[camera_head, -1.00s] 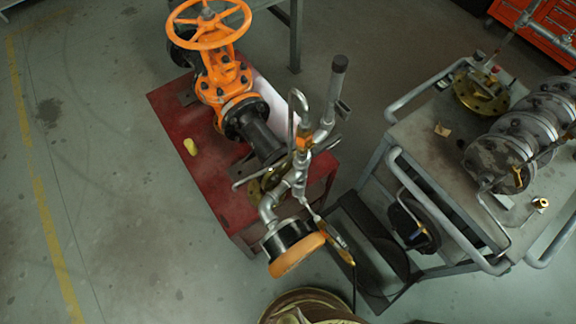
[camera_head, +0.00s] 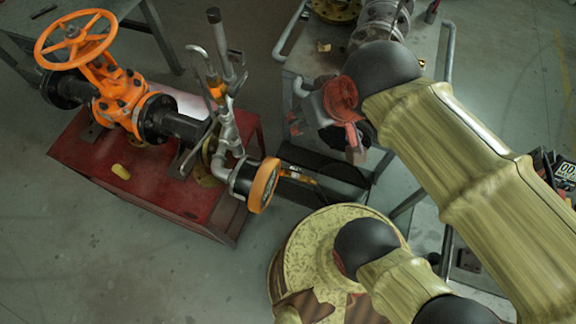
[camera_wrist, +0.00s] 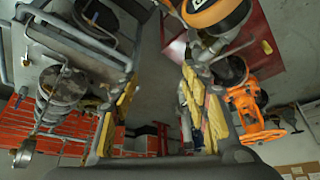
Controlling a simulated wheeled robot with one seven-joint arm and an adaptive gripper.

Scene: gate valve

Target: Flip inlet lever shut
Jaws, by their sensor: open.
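The orange gate valve (camera_head: 122,95) with its handwheel (camera_head: 75,40) sits on a red stand (camera_head: 190,200). Grey piping (camera_head: 228,130) rises at its right end, with a small orange part (camera_head: 217,89). A round gauge with an orange rim (camera_head: 263,185) is at the pipe's end, and a small yellowish handle-like part (camera_head: 298,177) sticks out beside it. I cannot tell for certain which part is the inlet lever. My gripper (camera_head: 325,125) is right of the piping, apart from it and empty. Its spread fingers also show in the wrist view (camera_wrist: 163,88).
A grey cart (camera_head: 320,55) carrying flanged pipework (camera_head: 378,22) stands behind my gripper. A yellow object (camera_head: 121,172) lies on the red stand. In the wrist view, the gauge (camera_wrist: 215,10) is at the top and orange-red cabinets (camera_wrist: 60,135) are beyond. Floor at lower left is clear.

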